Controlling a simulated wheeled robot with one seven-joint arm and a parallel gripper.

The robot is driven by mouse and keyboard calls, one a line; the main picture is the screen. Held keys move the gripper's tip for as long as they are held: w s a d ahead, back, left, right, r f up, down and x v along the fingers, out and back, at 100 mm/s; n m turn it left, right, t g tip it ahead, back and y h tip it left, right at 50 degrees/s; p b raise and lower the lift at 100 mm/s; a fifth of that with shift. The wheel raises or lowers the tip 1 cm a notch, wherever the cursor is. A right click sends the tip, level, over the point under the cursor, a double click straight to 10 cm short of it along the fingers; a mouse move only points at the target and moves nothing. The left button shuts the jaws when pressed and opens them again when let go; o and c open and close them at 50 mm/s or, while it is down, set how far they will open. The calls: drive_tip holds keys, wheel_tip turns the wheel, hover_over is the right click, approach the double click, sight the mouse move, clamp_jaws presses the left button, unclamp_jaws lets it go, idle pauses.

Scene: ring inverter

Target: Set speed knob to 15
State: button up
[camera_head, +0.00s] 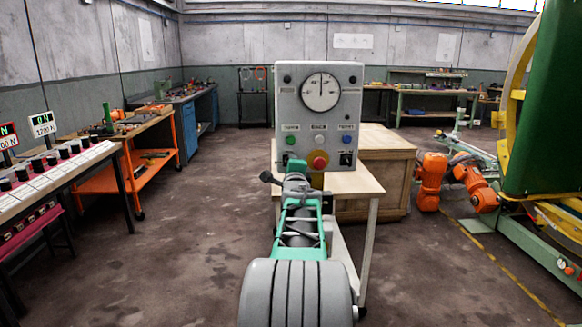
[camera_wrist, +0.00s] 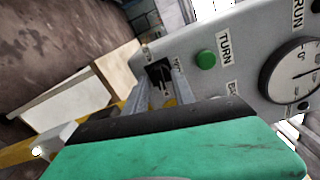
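The grey control panel (camera_head: 342,77) stands on a small table and carries a round dial (camera_head: 320,91) whose needle points straight up. A dark knob at the panel's lower left is largely hidden behind my gripper (camera_head: 293,165) in the head view. In the wrist view a small black knob (camera_wrist: 159,72) sits below the green button (camera_wrist: 206,59). My gripper (camera_wrist: 162,92) is in front of that knob, its two metal fingers apart. The knob shows between the finger lines; I cannot tell whether they touch it. Another black knob (camera_head: 346,159) is at the panel's lower right.
A red stop button (camera_head: 319,161) on yellow sits at the panel's lower middle, close to my gripper. A white button (camera_head: 319,139) and a blue button (camera_head: 346,140) are above it. A wooden crate (camera_head: 375,190) stands behind the table. Open floor lies to the left.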

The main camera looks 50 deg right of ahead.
drive_tip(key=v, duration=0.8)
